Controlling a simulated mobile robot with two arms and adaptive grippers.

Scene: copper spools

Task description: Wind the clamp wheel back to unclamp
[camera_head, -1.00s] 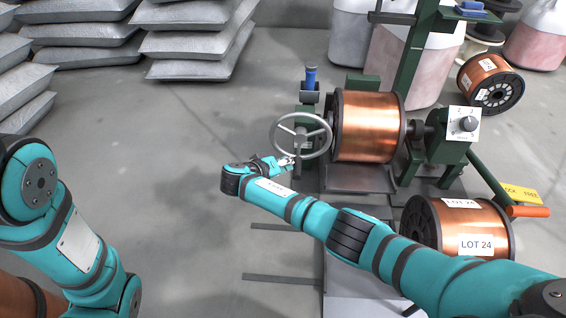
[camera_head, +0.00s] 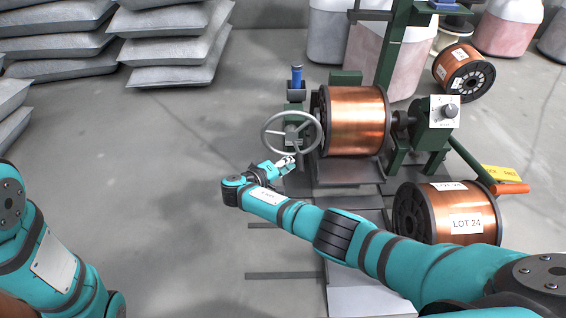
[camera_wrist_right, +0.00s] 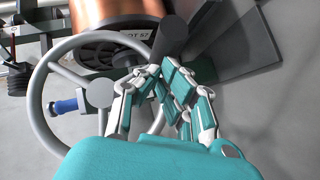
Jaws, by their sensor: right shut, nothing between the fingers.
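The grey clamp wheel (camera_head: 291,133) stands upright at the left end of the green machine, beside the mounted copper spool (camera_head: 355,120). My right gripper (camera_head: 287,163) is just below the wheel's lower rim in the head view. In the right wrist view the wheel (camera_wrist_right: 42,103) fills the left half, with its rim and hub close by. There my right gripper (camera_wrist_right: 161,72) shows beside the hub, partly over the rim. It is shut and empty; whether it touches the wheel I cannot tell. My left arm is at the left edge, its gripper out of view.
A LOT 24 spool (camera_head: 455,210) lies at the right front near an orange-handled green lever (camera_head: 480,165). Grey sacks (camera_head: 175,45) are stacked at the back left. Another spool (camera_head: 464,72) lies at the back right. The floor left of the wheel is clear.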

